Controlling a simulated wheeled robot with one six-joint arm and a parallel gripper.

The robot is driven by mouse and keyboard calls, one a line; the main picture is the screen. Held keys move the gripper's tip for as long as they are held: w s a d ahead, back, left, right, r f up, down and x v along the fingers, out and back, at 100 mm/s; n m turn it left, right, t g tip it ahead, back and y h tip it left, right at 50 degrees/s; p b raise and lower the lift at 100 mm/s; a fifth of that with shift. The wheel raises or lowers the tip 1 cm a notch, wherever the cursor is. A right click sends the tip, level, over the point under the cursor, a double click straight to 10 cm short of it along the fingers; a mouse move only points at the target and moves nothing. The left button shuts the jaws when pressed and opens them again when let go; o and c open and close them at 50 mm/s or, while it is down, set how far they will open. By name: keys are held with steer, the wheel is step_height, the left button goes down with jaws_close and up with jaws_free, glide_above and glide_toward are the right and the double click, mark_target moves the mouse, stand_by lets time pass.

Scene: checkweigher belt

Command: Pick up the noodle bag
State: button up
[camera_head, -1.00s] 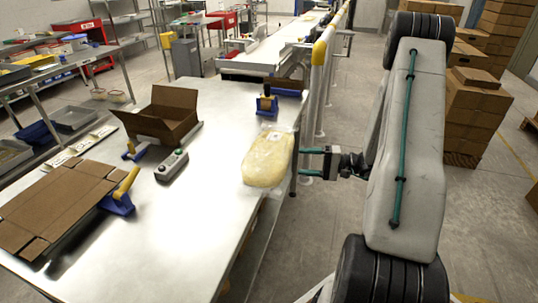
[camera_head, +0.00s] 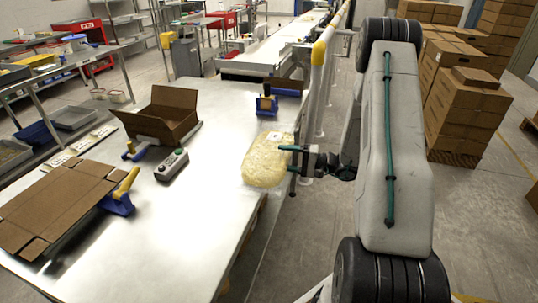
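The noodle bag (camera_head: 263,166) is a clear bag of pale yellow noodles with a white label near its far end. It lies flat on the right edge of the steel table (camera_head: 215,225). My gripper (camera_head: 292,158) reaches in from the right, with its green fingers at the bag's right side. The upper finger overlaps the bag in the picture. The fingers look spread apart, with a gap between them. I cannot tell whether they touch the bag.
An open carton (camera_head: 165,115), a grey control box (camera_head: 172,166), flattened cardboard (camera_head: 60,205) and a blue tape dispenser with a yellow handle (camera_head: 120,195) lie left of the bag. A blue holder (camera_head: 266,105) stands behind it. A rail with a yellow end (camera_head: 319,55) runs behind my gripper.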

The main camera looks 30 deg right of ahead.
steer(key=shift+s, duration=0.1)
steer(key=c, duration=1.1)
steer(key=shift+c, duration=0.2)
steer(key=shift+r, duration=0.5)
steer(key=shift+s+r, duration=0.2)
steer(key=shift+r, duration=1.05)
steer(key=s+a+r, duration=0.1)
steer(key=s, duration=1.4)
steer(key=shift+s+a+r, duration=0.2)
steer(key=shift+r, duration=0.05)
